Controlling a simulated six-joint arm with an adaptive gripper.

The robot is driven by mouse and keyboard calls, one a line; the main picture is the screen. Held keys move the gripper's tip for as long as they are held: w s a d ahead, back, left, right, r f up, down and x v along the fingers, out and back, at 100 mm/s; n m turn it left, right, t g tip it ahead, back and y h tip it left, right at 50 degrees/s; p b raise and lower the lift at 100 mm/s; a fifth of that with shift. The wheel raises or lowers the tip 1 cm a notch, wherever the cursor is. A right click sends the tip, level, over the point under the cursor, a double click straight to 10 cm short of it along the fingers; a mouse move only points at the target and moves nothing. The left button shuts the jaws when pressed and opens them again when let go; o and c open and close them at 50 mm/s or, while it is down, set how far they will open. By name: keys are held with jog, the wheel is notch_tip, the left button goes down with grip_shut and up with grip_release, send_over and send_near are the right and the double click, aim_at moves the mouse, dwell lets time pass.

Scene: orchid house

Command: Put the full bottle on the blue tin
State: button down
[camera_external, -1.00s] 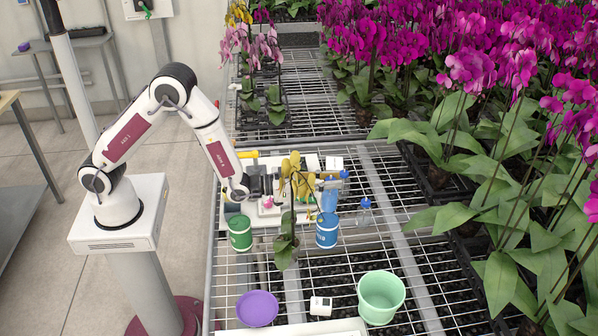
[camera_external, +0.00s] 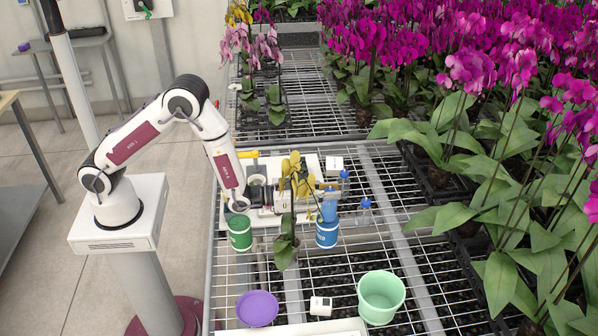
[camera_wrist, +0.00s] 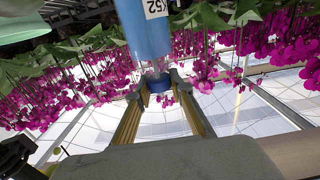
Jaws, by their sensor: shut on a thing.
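My gripper (camera_wrist: 156,86) is shut on the neck of the full bottle, by its blue cap, in the wrist view. The full bottle (camera_wrist: 146,32) is filled with blue and has a white label reading K52. In the external view the full bottle (camera_external: 329,211) looks upright, right over the blue tin (camera_external: 327,235). Its lower end meets the tin's top in the picture; I cannot tell whether they touch. The tin is blue with a white band. My fingers are largely hidden behind the yellow orchid in the external view.
A clear bottle with a blue cap (camera_external: 365,216) stands just right of the tin. A green tin (camera_external: 240,233) and a yellow orchid (camera_external: 285,250) are to the left. A purple saucer (camera_external: 257,309), a small white box (camera_external: 320,306) and a mint pot (camera_external: 380,298) are in front.

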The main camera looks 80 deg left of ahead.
jog(key=shift+f, duration=0.35)
jog(key=shift+f, duration=0.15)
jog(key=c, duration=1.8)
grip_release()
jog(key=shift+s, duration=6)
jog(key=shift+r, duration=0.2)
